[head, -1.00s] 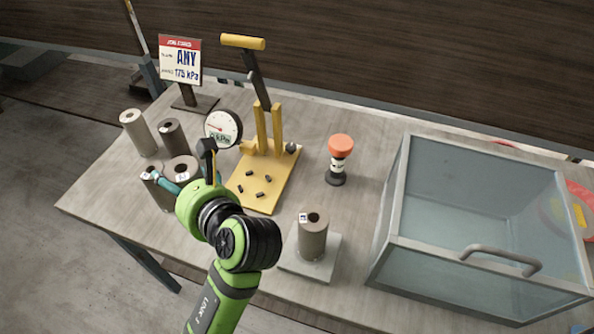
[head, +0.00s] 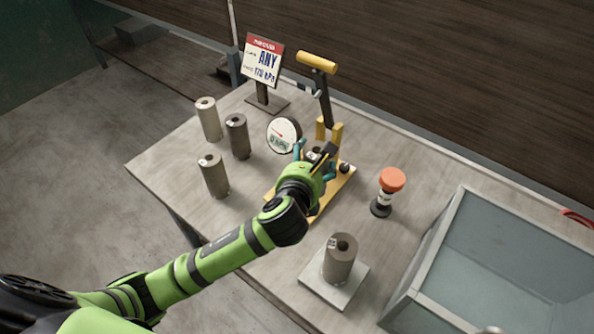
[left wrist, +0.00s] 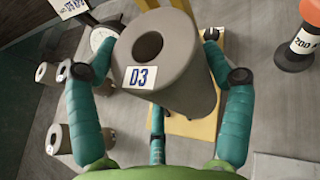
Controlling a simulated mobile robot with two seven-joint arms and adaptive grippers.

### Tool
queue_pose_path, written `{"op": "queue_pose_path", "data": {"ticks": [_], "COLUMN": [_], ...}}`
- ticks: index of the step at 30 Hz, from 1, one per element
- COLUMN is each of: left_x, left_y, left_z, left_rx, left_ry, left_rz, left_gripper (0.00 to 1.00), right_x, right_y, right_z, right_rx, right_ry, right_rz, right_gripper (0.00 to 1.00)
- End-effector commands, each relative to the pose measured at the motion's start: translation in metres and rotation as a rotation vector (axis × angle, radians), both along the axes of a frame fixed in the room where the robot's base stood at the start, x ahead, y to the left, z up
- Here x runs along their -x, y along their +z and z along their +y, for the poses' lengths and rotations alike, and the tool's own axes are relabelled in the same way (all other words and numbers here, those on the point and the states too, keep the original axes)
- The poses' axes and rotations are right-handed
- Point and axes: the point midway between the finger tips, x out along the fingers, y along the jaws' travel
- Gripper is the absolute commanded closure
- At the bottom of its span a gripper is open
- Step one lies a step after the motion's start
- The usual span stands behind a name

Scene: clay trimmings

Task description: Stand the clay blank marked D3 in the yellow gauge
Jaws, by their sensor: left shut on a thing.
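The clay blank marked D3 (left wrist: 190,80) is a grey-brown hollow cylinder, label facing the left wrist camera. My left gripper (left wrist: 160,75) has its teal fingers shut around it. In the head view the left gripper (head: 315,168) is over the yellow gauge, whose base (head: 343,190) and upright (head: 337,133) show beside it. The gauge has a round white dial (head: 283,135) and a lever with a yellow handle (head: 317,63). The gripper hides most of the blank there, and I cannot tell whether its bottom touches the base. My right gripper is out of view.
Three other blanks stand at the left: a pale one (head: 209,120), a dark one (head: 237,137) and a front one (head: 214,177). Another blank (head: 340,262) stands on a pale plate (head: 345,290). An orange-topped weight (head: 390,182), a sign (head: 262,60) and a glass-sided bin (head: 480,250) are nearby.

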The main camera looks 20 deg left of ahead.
Motion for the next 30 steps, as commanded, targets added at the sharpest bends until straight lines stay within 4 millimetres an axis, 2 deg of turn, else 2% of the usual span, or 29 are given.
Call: {"op": "queue_pose_path", "data": {"ticks": [3, 9, 13, 18, 21, 30], "left_x": [-0.012, -0.024, -0.025, -0.025, -0.025, -0.025], "left_y": [-0.012, -0.025, -0.033, -0.058, -0.065, -0.067], "left_z": [0.022, 0.040, 0.042, 0.042, 0.042, 0.042], "left_rx": [-0.003, 0.001, 0.003, 0.002, 0.003, 0.002], "left_ry": [0.003, 0.000, 0.001, 0.001, 0.001, 0.000], "left_rz": [-0.003, -0.006, -0.004, -0.002, -0.005, -0.006], "left_gripper": [0.78, 0.78, 0.78, 0.78, 0.78, 0.78], "right_x": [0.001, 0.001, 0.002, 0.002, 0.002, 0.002], "right_y": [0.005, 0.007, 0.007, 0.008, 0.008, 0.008], "right_z": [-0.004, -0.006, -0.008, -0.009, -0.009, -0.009], "right_rx": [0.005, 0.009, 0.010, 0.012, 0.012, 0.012], "right_ry": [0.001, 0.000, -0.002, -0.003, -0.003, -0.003], "right_rz": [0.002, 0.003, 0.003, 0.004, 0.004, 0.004], "right_gripper": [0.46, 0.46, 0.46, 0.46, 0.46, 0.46]}}
